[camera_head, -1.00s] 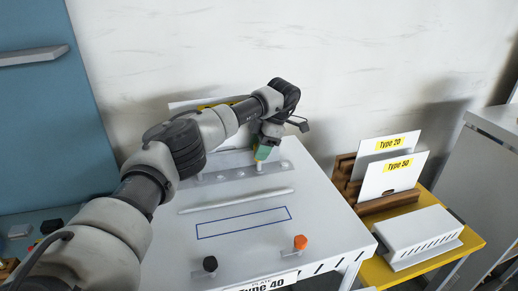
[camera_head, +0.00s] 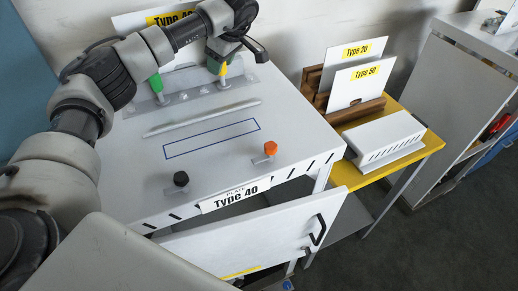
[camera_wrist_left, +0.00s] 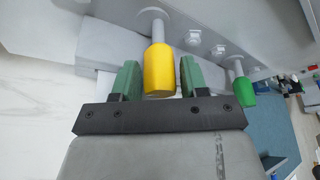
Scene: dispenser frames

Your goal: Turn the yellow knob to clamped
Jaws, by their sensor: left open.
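The yellow knob (camera_wrist_left: 158,72) stands between the two green fingers of my left gripper (camera_wrist_left: 158,80) in the left wrist view. The fingers are open, one on each side, with a gap visible on both sides. In the head view the left gripper (camera_head: 217,64) is at the back of the white table, and part of the yellow knob (camera_head: 223,71) shows beside a green finger. A green knob (camera_head: 156,83) stands to its left on the same metal strip; it also shows in the left wrist view (camera_wrist_left: 244,92). My right gripper is not in view.
A black knob (camera_head: 181,179) and an orange knob (camera_head: 270,148) are at the table's front. A blue outlined rectangle (camera_head: 212,138) and a thin bar lie between. A door (camera_head: 255,240) hangs open below. Sign plates (camera_head: 358,84) and a white vented part (camera_head: 388,138) stand right.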

